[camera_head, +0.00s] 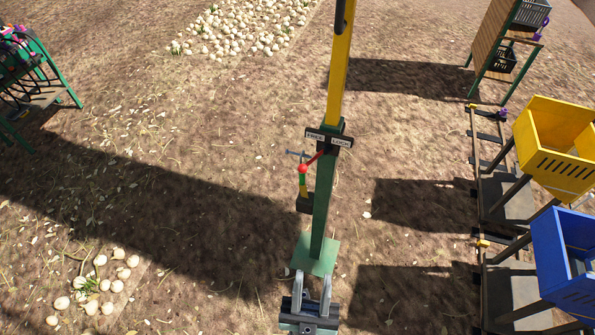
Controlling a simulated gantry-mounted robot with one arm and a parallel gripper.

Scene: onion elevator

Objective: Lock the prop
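The prop is a green post (322,215) standing upright on a green base plate (328,258), with a yellow pole (340,70) rising from its top. A sign reading FREE (315,136) and LOCK (341,142) is fixed near the post top. A red lever with a round red knob (303,168) slants down to the left, on the FREE side. A grey T-shaped piece (297,153) sits beside it. My gripper (312,278) is at the bottom, in front of the base plate, below the lever in the picture. Its two grey fingers are apart with nothing visible between them.
A dark block (305,203) juts from the post's left side below the knob. Yellow (545,160) and blue (555,255) bins stand on the right. Onions lie at lower left (105,280) and top (250,28).

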